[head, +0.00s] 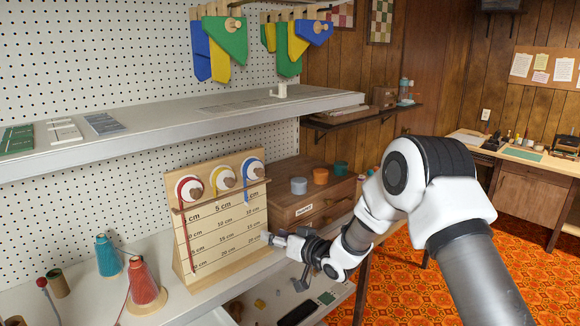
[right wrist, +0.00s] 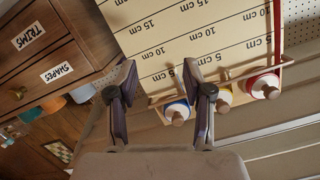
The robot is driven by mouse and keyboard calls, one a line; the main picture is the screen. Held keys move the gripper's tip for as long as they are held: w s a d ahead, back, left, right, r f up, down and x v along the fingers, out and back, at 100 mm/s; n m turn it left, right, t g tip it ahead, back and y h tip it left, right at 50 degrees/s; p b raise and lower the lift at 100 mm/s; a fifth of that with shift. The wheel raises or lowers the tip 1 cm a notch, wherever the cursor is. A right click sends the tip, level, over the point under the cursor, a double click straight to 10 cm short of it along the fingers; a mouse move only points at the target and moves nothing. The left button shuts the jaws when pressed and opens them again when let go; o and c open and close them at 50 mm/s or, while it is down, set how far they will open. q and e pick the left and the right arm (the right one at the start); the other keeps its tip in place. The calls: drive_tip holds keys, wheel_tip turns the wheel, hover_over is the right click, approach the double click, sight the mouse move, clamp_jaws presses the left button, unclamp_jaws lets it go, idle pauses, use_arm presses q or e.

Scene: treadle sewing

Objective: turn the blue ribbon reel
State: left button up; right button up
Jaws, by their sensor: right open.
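The blue ribbon reel (head: 253,169) is the rightmost of three reels along the top of an upright wooden measuring board (head: 228,240). It has a white face and a wooden knob, and a short blue ribbon hangs from it. In the right wrist view, the board appears turned over and the blue reel (right wrist: 176,111) is near the right finger. My right gripper (head: 268,238) is open and empty, below the blue reel by the board's lower right edge. Its spread fingers (right wrist: 160,68) also show in the right wrist view. My left gripper is out of sight.
The red reel (head: 189,188) and yellow reel (head: 222,179) sit left of the blue one. A wooden drawer cabinet (head: 303,210) stands close to the right. A grey shelf (head: 190,122) overhangs behind. Red (head: 142,282) and teal (head: 107,255) thread cones stand at the left.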

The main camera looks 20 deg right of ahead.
sight(262, 173)
wheel_tip(262, 173, up, 15)
drive_tip(key=w+d+t, duration=0.1)
drive_tip(key=d+t, duration=0.1)
drive_tip(key=t, duration=0.1)
drive_tip(key=shift+g, duration=0.3)
drive_tip(key=p+x, duration=0.1)
drive_tip(key=x, duration=0.1)
drive_tip(key=p+x, duration=0.1)
drive_tip(key=x, duration=0.2)
drive_tip(key=p+x, duration=0.2)
drive_tip(key=shift+w+d+f, duration=0.15)
drive_tip(key=shift+w+f, duration=0.1)
drive_tip(key=shift+w, duration=0.3)
drive_tip(key=shift+a, duration=0.3)
drive_tip(key=shift+f, duration=0.1)
clamp_jaws()
